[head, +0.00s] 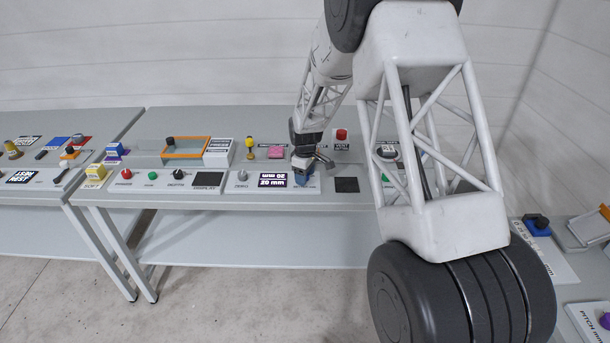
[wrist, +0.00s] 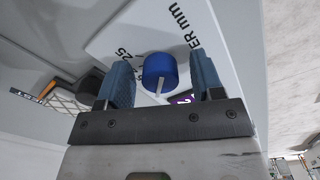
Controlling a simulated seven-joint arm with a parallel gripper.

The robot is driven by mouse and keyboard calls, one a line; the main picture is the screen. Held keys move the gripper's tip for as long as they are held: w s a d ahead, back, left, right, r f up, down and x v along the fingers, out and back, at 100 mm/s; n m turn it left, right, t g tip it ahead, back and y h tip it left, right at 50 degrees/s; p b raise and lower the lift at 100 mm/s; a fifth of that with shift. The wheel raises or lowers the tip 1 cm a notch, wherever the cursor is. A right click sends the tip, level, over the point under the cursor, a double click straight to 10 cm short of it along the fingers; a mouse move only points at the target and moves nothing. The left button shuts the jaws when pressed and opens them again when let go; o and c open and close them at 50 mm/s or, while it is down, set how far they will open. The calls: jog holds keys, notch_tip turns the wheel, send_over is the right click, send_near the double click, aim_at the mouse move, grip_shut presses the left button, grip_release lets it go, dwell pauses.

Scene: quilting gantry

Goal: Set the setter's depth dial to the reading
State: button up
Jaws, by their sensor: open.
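In the wrist view a round blue dial (wrist: 160,70) with a pale pointer line sits on a white panel (wrist: 200,25). A scale with 25 and a label ending "ER mm" is printed on it; the rest of the label is cut off. My gripper (wrist: 162,82) is open, its blue fingers on either side of the dial, apart from it in the picture.
Left of the display is a grey knob (head: 241,176). Further left are a black knob (head: 178,173), a dark blank display (head: 208,179), a green button (head: 152,175) and a red button (head: 127,174). A dark square (head: 346,185) lies to the right. A red button (head: 341,134) stands behind.

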jog(key=c, duration=0.9)
jog(key=shift+m, duration=0.5)
jog(key=m, duration=1)
jog(key=shift+m, duration=0.4)
jog(key=o, duration=0.9)
